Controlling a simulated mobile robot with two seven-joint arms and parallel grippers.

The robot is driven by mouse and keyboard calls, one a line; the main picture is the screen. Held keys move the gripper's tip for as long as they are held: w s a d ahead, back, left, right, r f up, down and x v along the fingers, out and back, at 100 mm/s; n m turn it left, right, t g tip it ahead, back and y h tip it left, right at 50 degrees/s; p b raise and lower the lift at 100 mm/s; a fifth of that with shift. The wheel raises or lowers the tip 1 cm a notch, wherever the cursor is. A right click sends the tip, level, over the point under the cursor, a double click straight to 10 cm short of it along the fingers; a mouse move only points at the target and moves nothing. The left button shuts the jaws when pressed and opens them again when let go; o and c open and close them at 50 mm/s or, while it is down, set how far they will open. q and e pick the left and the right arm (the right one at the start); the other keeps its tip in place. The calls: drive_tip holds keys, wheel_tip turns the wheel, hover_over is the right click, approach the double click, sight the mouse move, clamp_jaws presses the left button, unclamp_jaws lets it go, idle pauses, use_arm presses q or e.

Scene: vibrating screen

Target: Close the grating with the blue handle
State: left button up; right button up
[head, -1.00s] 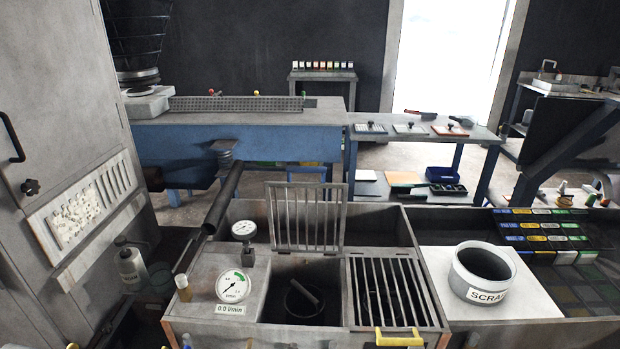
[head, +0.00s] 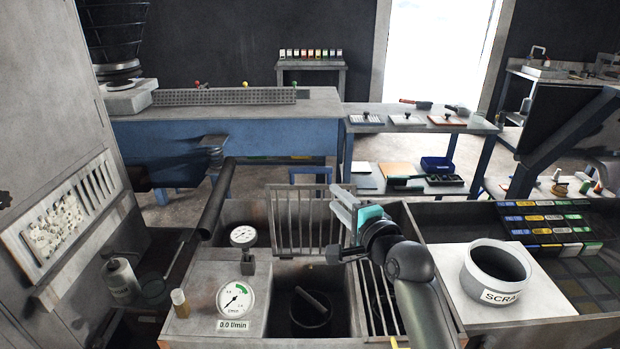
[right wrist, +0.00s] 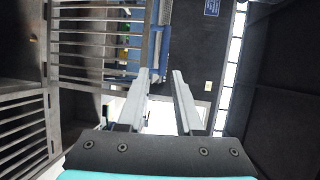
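The open grating (head: 284,225) stands upright at the back edge of the bench box. A blue bracket-shaped piece, apparently its blue handle (head: 310,170), shows at its top edge. Upright bars (right wrist: 95,45) also show in the right wrist view. I cannot tell whether a finger touches the grating. My left gripper is not in view.
A second grating (head: 376,310) lies flat at right, partly hidden by my right arm. The open compartment (head: 340,285) in front of the upright grating holds a dark cup (head: 308,316). A gauge (head: 235,300) is at left, a scrap pot (head: 496,270) at right.

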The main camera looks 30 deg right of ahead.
sight(312, 172)
drive_tip(key=w+b, duration=0.1)
drive_tip(key=w, duration=0.4)
drive_tip(key=w+b, duration=0.1)
drive_tip(key=w, duration=0.4)
drive_tip(key=w+d+b, duration=0.1)
drive_tip(key=w, duration=0.4)
drive_tip(key=shift+w+f, duration=0.1)
drive_tip(key=shift+f, duration=0.3)
clamp_jaws()
idle(1.0)
